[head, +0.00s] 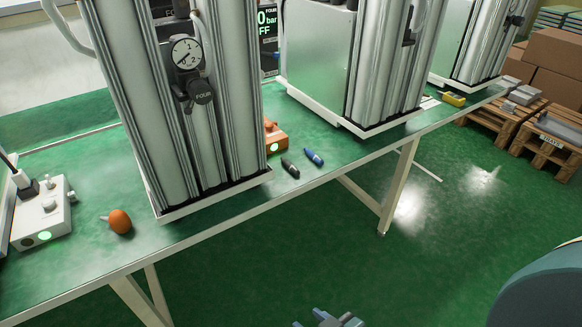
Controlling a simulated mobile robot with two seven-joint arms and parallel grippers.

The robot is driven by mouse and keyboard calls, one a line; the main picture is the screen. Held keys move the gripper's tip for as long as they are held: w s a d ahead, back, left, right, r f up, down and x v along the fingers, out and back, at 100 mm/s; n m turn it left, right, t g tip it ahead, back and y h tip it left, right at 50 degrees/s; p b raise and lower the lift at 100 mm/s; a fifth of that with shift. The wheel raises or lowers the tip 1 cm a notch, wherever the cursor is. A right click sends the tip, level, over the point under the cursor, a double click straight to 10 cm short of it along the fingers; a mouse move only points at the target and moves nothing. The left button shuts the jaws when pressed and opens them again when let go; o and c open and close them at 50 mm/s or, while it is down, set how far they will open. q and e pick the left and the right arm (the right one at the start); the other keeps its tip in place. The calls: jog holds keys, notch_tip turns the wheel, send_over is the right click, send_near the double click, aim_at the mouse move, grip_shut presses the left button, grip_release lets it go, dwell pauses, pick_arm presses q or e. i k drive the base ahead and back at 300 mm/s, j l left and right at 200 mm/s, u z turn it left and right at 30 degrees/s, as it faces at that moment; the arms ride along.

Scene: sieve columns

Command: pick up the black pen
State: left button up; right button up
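The black pen (289,168) lies on the green bench top (225,212), near its front edge, in the gap between two silver column units. A blue pen (313,157) lies just to its right, apart from it. A blue-grey gripper (330,320), apparently my right one, shows only in part at the bottom edge of the head view. It is well below and in front of the bench, far from the pen. Its fingers are too cut off to tell whether they are open or shut. My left gripper is not in view.
Tall column units (215,110) and (395,60) flank the pens. An orange-brown block (275,138) sits behind them. An orange bulb (120,221) and a white box (42,218) are at left. Pallets (505,125) stand at right. The floor before the bench is clear.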

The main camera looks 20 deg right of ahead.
aim_at(295, 172)
jog(key=i+l+z, duration=0.15)
jog(key=i, duration=0.7)
jog(key=l+z, duration=0.05)
